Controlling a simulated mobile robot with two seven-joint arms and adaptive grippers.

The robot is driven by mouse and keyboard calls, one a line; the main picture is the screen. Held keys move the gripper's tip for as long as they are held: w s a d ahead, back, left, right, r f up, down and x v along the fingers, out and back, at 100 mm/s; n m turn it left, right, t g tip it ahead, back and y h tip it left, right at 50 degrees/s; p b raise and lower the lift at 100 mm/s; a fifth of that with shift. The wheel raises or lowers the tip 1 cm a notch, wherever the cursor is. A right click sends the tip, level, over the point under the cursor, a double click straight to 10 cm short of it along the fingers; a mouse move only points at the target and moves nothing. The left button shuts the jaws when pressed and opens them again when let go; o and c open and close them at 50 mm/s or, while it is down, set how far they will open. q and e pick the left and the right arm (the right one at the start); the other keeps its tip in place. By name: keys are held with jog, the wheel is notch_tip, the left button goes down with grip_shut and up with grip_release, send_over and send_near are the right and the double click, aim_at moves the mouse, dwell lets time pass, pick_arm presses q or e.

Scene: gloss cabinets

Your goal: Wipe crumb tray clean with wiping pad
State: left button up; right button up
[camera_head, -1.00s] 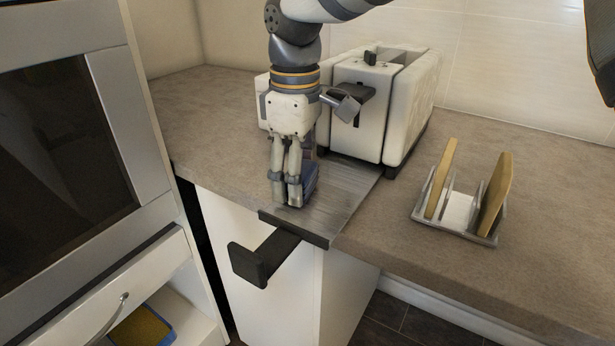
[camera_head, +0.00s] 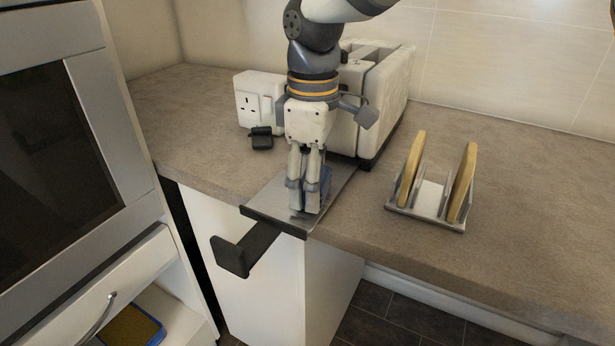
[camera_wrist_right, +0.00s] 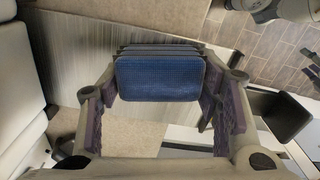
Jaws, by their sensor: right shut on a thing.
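The metal crumb tray (camera_head: 268,190) sticks out from under the toaster (camera_head: 385,100), its black handle (camera_head: 245,250) jutting past the counter's front edge. My right gripper (camera_head: 308,205) points down over the front part of the tray, shut on the blue wiping pad (camera_head: 325,185). In the right wrist view the pad (camera_wrist_right: 160,78) sits between the two fingers of the gripper (camera_wrist_right: 165,100), over the streaked tray surface (camera_wrist_right: 75,50). Whether the pad touches the tray is hard to tell. No crumbs can be made out.
A toast rack (camera_head: 430,205) with two bread slices stands right of the tray. A white wall socket (camera_head: 258,98) and black plug (camera_head: 261,138) are behind left. An oven (camera_head: 60,150) and an open drawer (camera_head: 135,325) stand left. The counter (camera_head: 520,190) at right is clear.

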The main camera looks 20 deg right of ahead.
aim_at(283, 188)
jog(key=shift+w+a+f+b, duration=0.3)
jog(key=shift+w+a, duration=0.55)
jog(key=shift+w, duration=0.25)
jog(key=shift+w+a+f+b, duration=0.15)
jog(key=shift+w+a+b, duration=0.15)
jog(key=shift+w+a, duration=0.65)
jog(key=shift+w+a+r, duration=0.15)
jog(key=shift+w+a, duration=0.1)
jog(key=shift+w, duration=0.2)
pick_arm(q)
jog(key=shift+s+f+g, duration=0.5)
jog(key=shift+s+f, duration=0.45)
jog(key=shift+s, duration=0.15)
pick_arm(e)
jog(key=shift+r, duration=0.1)
jog(key=shift+s+a+r, duration=0.15)
jog(key=shift+a+r, duration=0.1)
jog(key=shift+r, duration=0.1)
jog(key=shift+s+a+r+p, duration=0.65)
jog(key=shift+s+a+r, duration=0.1)
jog(key=shift+a+r, duration=0.2)
pick_arm(q)
jog(key=shift+w+r+t, duration=0.5)
jog(key=shift+w+r, duration=0.5)
jog(key=shift+w, duration=0.15)
pick_arm(e)
notch_tip(283, 188, up, 7)
jog(key=shift+f, duration=0.2)
